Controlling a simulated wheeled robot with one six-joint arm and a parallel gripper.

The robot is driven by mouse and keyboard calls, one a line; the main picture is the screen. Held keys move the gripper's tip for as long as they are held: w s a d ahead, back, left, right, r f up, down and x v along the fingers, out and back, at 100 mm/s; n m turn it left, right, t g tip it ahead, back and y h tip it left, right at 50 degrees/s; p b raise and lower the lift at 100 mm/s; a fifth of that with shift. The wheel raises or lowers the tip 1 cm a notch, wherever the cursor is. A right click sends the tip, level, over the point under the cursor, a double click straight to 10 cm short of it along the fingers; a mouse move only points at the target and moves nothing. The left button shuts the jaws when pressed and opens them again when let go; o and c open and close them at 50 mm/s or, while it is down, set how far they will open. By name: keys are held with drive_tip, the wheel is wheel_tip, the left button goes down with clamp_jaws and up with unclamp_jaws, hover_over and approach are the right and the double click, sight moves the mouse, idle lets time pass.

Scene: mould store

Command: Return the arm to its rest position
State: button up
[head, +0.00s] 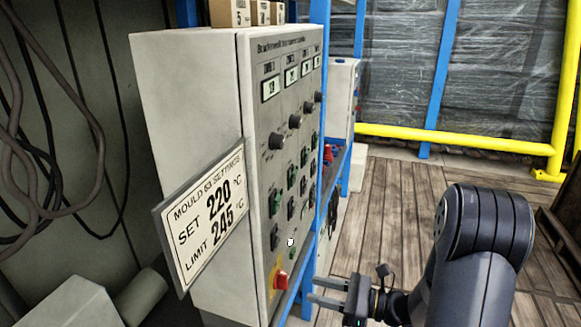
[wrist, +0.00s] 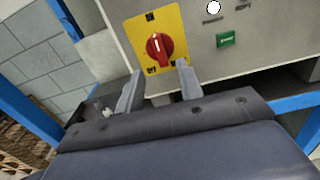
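My gripper (head: 328,292) is at the lower middle of the head view, at the end of my dark arm, its two fingers pointing left toward the lower front of the control cabinet (head: 190,95). In the wrist view my gripper (wrist: 158,92) has its fingers apart with nothing between them. Beyond the fingertips is a red rotary switch (wrist: 159,47) on a yellow plate. Its handle is about upright in the wrist view. The same red switch (head: 281,280) shows in the head view, left of the fingers. The fingers look clear of it.
A sign (head: 203,222) reading SET 220, LIMIT 245 sticks out from the cabinet's side. Blue rack posts (head: 319,120) stand beside the cabinet. A yellow rail (head: 450,140) runs behind. Wooden floor (head: 395,200) is open between them. Cables (head: 60,130) hang at left.

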sight(287, 282)
drive_tip(key=x, duration=0.6)
drive_tip(key=shift+a, duration=0.35)
drive_tip(key=shift+d, duration=0.15)
